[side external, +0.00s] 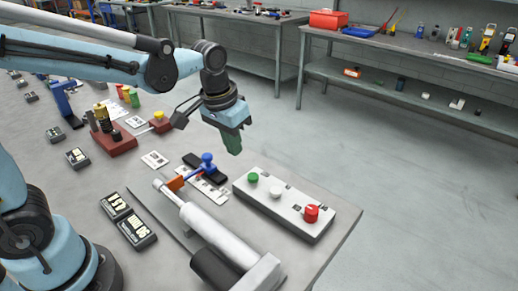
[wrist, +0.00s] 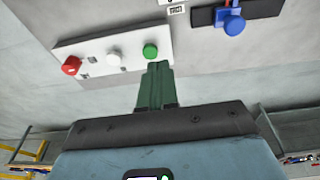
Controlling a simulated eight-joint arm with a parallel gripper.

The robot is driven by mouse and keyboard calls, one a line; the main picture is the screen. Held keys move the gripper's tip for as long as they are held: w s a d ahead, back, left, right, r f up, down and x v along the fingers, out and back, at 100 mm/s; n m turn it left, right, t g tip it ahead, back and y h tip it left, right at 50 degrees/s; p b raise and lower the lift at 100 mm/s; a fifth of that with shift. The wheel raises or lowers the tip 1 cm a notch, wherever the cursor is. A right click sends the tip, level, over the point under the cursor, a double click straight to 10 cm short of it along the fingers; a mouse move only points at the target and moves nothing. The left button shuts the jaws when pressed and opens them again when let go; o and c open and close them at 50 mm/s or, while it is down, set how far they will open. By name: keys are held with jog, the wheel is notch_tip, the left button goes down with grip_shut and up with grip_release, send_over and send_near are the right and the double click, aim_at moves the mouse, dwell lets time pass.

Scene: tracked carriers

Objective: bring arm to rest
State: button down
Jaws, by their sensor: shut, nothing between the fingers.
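My gripper (side external: 233,143) hangs from my light blue arm above the grey table (side external: 335,235), near its right edge. Its green fingers are shut and hold nothing. In the wrist view my gripper (wrist: 158,68) points toward the green button, which lies beyond the fingertips. In the side view there is clear space between the fingertips and the white button box (side external: 285,213) below.
The box carries a green button (side external: 253,177), a white button (side external: 276,192) and a red knob (side external: 311,213). A blue-knobbed device (side external: 207,160) and a grey cylinder (side external: 215,235) lie beside it. Black modules (side external: 137,230) stand left. Benches (side external: 400,45) line the back wall.

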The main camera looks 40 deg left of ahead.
jog(key=s+a+r+t, duration=0.1)
jog(key=s+a+t, duration=0.2)
jog(key=s+t, duration=0.2)
jog(key=shift+s+a, duration=0.35)
jog(key=shift+s, duration=1.4)
